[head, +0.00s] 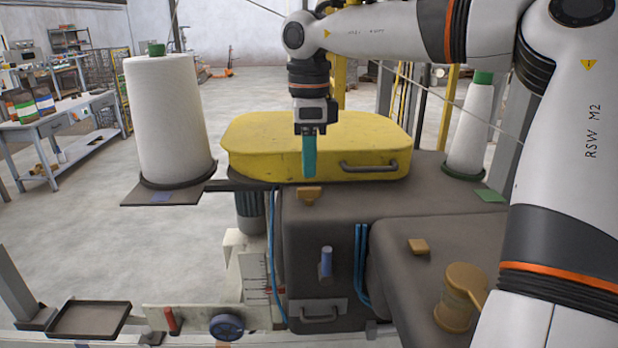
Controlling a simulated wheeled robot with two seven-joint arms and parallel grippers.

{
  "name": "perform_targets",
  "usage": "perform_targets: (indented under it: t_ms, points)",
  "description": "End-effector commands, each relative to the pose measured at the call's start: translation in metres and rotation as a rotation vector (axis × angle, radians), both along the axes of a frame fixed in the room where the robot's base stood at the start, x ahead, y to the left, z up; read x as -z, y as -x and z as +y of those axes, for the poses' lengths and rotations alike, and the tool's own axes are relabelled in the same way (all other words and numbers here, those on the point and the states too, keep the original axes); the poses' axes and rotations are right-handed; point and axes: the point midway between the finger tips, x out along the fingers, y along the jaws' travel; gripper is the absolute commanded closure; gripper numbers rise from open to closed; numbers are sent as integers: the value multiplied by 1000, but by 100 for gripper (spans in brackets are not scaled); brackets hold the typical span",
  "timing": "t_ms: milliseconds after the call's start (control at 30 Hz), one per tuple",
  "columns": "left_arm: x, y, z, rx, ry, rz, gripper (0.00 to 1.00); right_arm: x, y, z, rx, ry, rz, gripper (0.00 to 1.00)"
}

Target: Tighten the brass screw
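A small brass-coloured piece (308,194) sits on the front top edge of the dark machine housing (320,236), below the yellow cover. A similar one (418,246) lies on the lower housing to the right. I cannot tell which of them, if either, is the brass screw. My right gripper (309,174) points down in front of the yellow cover, its teal fingers just above the first brass piece in the picture. The fingers show edge-on as one strip, so their opening is hidden. Whether they touch the piece is unclear. My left gripper is out of view.
The yellow cover (260,150) with a grey handle is behind my gripper. White thread cones stand left (165,120) and right (470,130). A blue handwheel (226,327) and an empty tray (90,319) are at lower left.

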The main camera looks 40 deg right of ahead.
Motion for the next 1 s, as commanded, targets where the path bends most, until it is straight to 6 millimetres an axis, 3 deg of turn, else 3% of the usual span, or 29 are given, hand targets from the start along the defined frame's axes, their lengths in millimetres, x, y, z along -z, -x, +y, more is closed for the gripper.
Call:
perform_targets:
  t_ms: [200, 400, 1000]
  points:
    - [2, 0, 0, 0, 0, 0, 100, -46, -1, 0, 2, 3, -3, 70]
    - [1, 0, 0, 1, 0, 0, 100, -69, 0, 0, 0, 1, -2, 70]
    - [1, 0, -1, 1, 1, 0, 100, -73, 0, 0, 0, 1, -1, 70]
